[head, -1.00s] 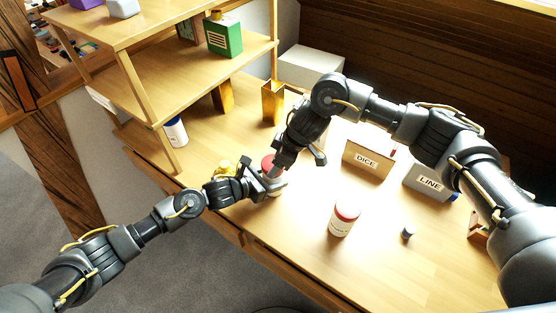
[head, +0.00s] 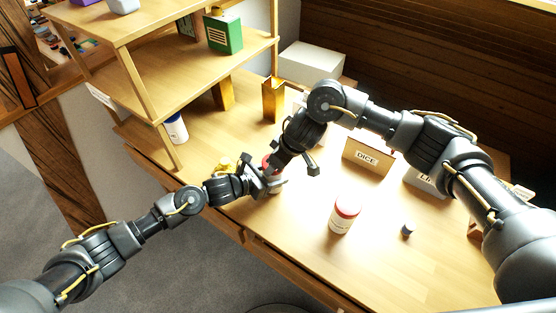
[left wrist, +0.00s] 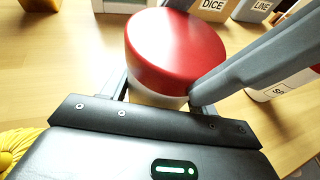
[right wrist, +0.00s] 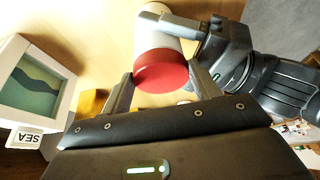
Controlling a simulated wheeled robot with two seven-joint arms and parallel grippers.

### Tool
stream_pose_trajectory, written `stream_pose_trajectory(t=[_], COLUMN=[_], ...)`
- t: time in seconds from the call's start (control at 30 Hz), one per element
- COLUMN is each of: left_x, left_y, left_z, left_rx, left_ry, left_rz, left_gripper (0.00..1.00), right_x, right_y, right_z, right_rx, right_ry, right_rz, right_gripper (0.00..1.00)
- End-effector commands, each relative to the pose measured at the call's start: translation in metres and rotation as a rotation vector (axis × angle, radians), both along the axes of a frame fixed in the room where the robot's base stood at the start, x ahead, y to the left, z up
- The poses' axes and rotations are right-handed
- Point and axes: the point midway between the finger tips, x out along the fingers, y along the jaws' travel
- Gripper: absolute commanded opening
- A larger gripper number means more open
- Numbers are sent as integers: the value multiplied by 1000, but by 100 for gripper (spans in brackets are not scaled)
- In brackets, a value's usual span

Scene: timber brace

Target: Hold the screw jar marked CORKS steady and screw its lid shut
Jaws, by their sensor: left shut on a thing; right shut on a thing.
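A white screw jar with a red lid (left wrist: 176,48) stands near the table's left front edge; its label is not readable here. My left gripper (head: 270,186) is shut around the jar's white body (right wrist: 160,22), below the lid. My right gripper (right wrist: 160,84) is shut on the red lid from above, with a finger on each side of it. The lid sits at the jar's mouth; I cannot tell how far it is screwed down. In the head view the two grippers hide most of the jar and lid (head: 268,162).
A DICE box (head: 367,157) and a LINE box (head: 424,181) stand behind. A wooden shelf (head: 150,95) rises at the left.

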Motion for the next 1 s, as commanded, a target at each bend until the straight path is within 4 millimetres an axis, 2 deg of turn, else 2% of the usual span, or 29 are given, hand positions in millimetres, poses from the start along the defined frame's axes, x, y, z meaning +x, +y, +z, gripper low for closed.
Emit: stream_pose_trajectory(t=[0.1,0.13,0.3,0.57,0.8,1.0], left_x=[0,0,0,0,0,0], left_y=[0,0,0,0,0,0], left_z=[0,0,0,0,0,0], left_rx=[1,1,1,-1,0,0], left_ry=[1,1,1,1,0,0], left_rz=[1,1,1,2,1,1], left_gripper=[0,0,0,0,0,0], right_x=[0,0,0,-1,0,0], right_y=[1,1,1,2,1,1], right_z=[1,1,1,3,33,45], right_rx=[2,2,2,3,4,2], right_ry=[-1,0,-1,1,-2,0], right_rz=[1,3,4,7,6,5], right_gripper=[40,64,83,83,83,83])
